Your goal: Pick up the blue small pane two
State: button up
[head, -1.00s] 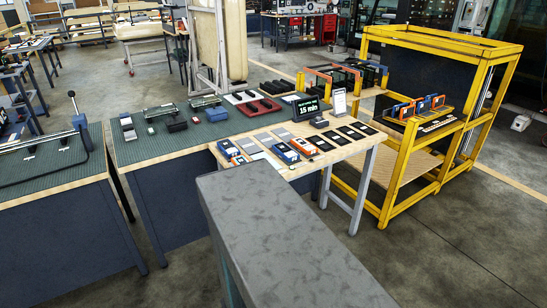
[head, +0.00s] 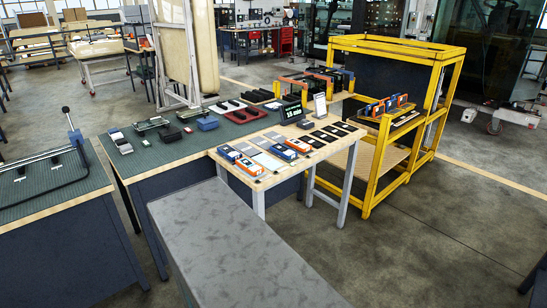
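I cannot single out blue small pane two at this size. Small blue pieces lie on the light wooden table (head: 255,184): a left blue piece (head: 228,153) and a middle blue piece (head: 283,151). An orange and white piece (head: 249,167) and another orange piece (head: 298,145) lie beside them. Several blue and orange upright pieces (head: 385,106) stand in a row on the shelf of the yellow trolley (head: 372,170). My gripper is not in view.
A large grey flat-topped block (head: 230,245) fills the near foreground before the wooden table. A green-topped bench (head: 150,158) with tools adjoins the table on the left. Bare floor (head: 430,230) lies open at right.

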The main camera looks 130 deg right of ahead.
aim_at(285, 152)
jog(key=z, duration=0.4)
jog(key=i, duration=0.3)
jog(key=z, duration=0.35)
jog(key=k, duration=0.2)
jog(key=z, duration=2.7)
jog(key=k, duration=0.25)
jog(key=z, duration=0.5)
